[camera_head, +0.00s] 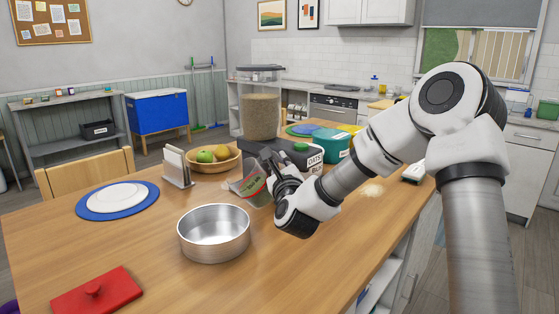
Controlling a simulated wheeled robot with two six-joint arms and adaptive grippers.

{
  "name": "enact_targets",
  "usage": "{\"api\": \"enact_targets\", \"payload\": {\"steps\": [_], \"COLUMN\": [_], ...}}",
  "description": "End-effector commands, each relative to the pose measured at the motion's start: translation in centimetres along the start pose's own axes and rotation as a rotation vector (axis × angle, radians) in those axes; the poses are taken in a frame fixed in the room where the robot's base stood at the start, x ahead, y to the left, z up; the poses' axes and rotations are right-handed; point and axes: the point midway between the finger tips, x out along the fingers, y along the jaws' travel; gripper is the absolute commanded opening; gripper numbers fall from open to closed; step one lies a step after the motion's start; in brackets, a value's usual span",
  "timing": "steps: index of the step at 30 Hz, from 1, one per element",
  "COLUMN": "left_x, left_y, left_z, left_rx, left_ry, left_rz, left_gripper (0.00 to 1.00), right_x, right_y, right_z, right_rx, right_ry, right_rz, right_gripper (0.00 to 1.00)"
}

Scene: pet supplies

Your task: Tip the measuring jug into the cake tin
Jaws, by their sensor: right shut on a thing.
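The cake tin (213,252) is a round, silvery, open tin on the wooden table, and its inside looks empty. The measuring jug (257,193) is clear with red and green markings. It is tilted to the left, behind and to the right of the tin, and does not reach over the tin's rim. My right gripper (271,178) is shut on the jug; its fingers hide part of it. The jug's contents are too small to make out. My left gripper does not show.

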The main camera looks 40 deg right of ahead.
Motion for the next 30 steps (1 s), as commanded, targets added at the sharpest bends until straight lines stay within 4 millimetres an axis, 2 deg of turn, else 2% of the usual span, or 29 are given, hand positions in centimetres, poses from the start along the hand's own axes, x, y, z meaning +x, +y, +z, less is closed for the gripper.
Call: {"api": "enact_targets", "payload": {"steps": [30], "left_x": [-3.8], "left_y": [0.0], "left_z": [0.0], "left_rx": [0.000], "left_ry": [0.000], "left_rz": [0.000], "left_gripper": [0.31], "right_x": [-0.2], "right_y": [1.2], "right_z": [1.0], "right_rx": [-0.292], "right_ry": [-0.060], "right_rz": [0.003], "right_gripper": [0.00]}}
